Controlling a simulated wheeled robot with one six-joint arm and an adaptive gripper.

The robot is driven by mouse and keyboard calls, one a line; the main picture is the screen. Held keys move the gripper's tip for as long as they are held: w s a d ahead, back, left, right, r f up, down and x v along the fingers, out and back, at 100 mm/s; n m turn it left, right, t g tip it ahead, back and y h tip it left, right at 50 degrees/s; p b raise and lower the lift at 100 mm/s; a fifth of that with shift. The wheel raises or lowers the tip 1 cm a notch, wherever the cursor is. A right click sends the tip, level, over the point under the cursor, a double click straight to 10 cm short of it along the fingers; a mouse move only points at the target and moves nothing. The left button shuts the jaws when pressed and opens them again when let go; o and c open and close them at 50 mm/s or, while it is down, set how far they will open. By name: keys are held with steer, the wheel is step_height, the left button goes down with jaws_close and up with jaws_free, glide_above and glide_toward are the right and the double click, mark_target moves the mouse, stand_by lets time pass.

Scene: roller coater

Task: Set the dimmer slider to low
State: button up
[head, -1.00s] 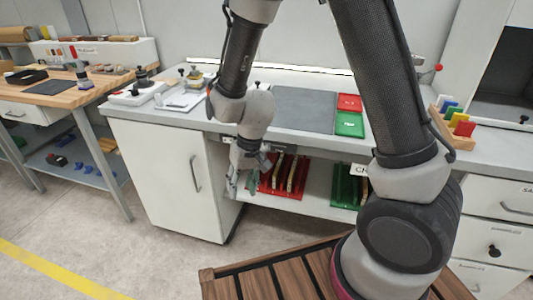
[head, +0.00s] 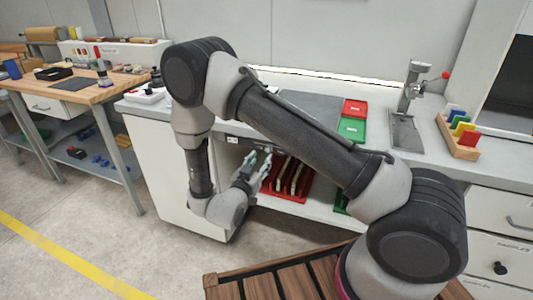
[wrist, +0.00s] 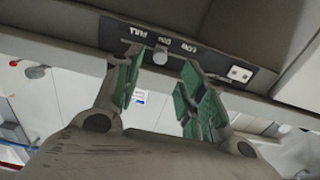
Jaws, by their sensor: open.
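The dimmer panel (wrist: 205,63) is a dark strip under the bench edge in the wrist view, with upside-down labels that read FULL at left, MID in the middle and LOW at right. The pale round slider knob (wrist: 160,56) stands near the MID label. My gripper (wrist: 161,70) is open, with its green-padded fingers to either side of the knob; I cannot tell whether either touches it. In the head view my gripper (head: 259,163) is below the bench front beside the panel (head: 241,141), and the knob is too small to make out.
Red trays (head: 290,178) sit on the shelf under the bench, close to my gripper. A white cabinet (head: 157,170) stands to the left. A lever press (head: 408,110) and a colored card rack (head: 458,136) stand on the bench top.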

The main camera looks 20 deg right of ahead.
steer(key=x, duration=0.6)
steer(key=shift+w, duration=0.2)
steer(key=shift+d, duration=0.1)
jaws_close()
